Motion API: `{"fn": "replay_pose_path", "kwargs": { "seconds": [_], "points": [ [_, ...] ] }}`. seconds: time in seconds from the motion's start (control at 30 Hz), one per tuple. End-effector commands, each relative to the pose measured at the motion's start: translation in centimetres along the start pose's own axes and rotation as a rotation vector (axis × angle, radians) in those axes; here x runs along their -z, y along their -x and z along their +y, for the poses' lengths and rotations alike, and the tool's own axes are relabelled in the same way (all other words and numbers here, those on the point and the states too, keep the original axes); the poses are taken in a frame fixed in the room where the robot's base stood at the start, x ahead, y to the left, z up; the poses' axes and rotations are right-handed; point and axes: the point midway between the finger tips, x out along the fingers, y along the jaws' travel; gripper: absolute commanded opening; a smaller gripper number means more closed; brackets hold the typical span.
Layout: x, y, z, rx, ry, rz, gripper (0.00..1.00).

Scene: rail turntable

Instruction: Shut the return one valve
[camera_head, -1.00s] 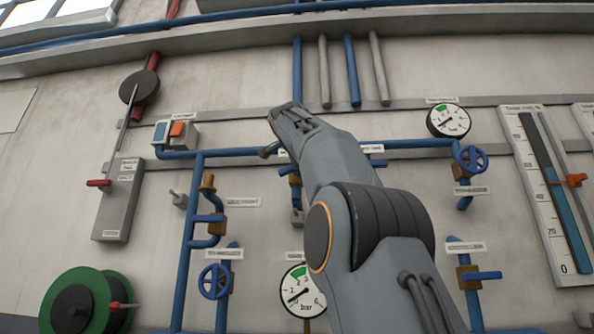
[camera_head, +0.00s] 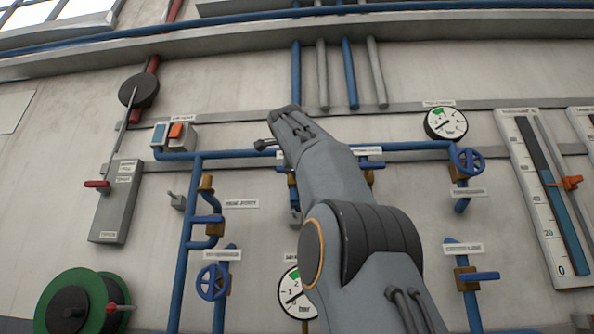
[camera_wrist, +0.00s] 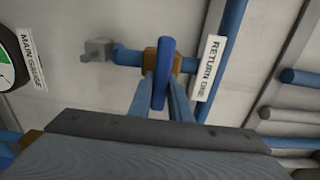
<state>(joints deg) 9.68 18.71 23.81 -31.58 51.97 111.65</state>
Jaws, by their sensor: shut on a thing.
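The return one valve (camera_wrist: 180,63) has a brass-brown body on a blue pipe, with its RETURN ONE label (camera_wrist: 211,68) beside it in the wrist view. Its blue handle (camera_wrist: 164,62) is seen nearly edge-on and appears to lie across the pipe. My gripper (camera_wrist: 162,84) is shut on this handle, one finger on each side. In the head view the valve (camera_head: 292,180) is partly hidden behind my arm, and my fingers cannot be made out there.
The main gauge (camera_head: 293,293) is below the valve. Another blue lever valve (camera_head: 371,165) is close on the right. A handwheel valve (camera_head: 468,161) and a round gauge (camera_head: 446,124) are farther right. A grey switch box (camera_head: 177,136) is at upper left.

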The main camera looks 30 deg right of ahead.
Motion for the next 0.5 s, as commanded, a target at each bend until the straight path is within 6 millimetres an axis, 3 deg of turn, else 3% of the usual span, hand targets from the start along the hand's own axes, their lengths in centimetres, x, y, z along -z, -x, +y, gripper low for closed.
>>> {"fn": "replay_pose_path", "kwargs": {
  "seconds": [0.2, 0.23, 0.3, 0.5],
  "points": [
    [-0.03, -0.01, 0.05, -0.001, -0.001, -0.001, 0.00],
    [-0.03, -0.02, 0.05, -0.001, -0.001, -0.001, 0.21],
    [-0.03, -0.01, 0.05, -0.001, -0.001, 0.000, 0.33],
    [-0.02, -0.02, 0.04, -0.001, 0.000, 0.000, 0.36]
  ]
}}
